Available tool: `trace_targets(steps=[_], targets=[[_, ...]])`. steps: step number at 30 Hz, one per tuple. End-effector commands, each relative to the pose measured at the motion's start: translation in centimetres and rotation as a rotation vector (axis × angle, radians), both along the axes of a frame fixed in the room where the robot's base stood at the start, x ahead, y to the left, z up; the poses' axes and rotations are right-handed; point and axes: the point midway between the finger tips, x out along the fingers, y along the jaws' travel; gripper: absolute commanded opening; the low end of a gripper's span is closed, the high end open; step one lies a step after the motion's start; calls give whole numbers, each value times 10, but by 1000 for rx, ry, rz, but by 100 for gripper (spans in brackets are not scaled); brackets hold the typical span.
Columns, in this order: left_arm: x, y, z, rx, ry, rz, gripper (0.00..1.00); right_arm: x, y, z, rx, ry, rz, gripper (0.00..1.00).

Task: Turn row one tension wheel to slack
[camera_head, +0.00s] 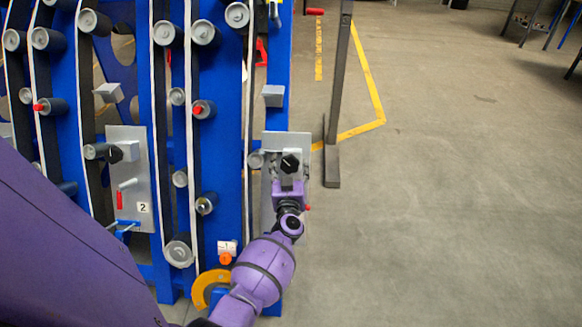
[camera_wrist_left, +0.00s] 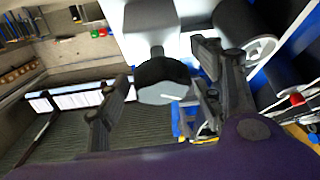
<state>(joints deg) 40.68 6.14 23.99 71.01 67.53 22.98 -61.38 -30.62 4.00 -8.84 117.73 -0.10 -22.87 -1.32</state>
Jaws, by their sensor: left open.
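The row one tension wheel is taken to be the black knob (camera_head: 290,163) on the right-hand grey panel (camera_head: 300,143); no number shows there. In the left wrist view the black knob (camera_wrist_left: 163,82) has a pale line on its face and sits on a light grey block. My left gripper (camera_head: 288,182) is right at the knob, partly covering the panel. In the wrist view its two dark fingers stand apart, one on each side of the knob, and the left gripper (camera_wrist_left: 158,72) is open. Contact with the knob cannot be told. My right gripper is not in view.
Blue uprights with belts and rollers fill the left. A dark post (camera_head: 335,110) stands behind on the right. The concrete floor to the right is mostly clear.

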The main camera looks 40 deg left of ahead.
Motion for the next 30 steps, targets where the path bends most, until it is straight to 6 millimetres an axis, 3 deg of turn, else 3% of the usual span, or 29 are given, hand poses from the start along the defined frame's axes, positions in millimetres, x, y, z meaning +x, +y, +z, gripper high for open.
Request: trace_targets(steps=[9,20,30], targets=[[4,2,0,-1,0,0,61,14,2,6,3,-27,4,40],[4,2,0,-1,0,-1,16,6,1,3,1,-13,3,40],[5,1,2,-45,-28,29,16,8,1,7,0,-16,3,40]])
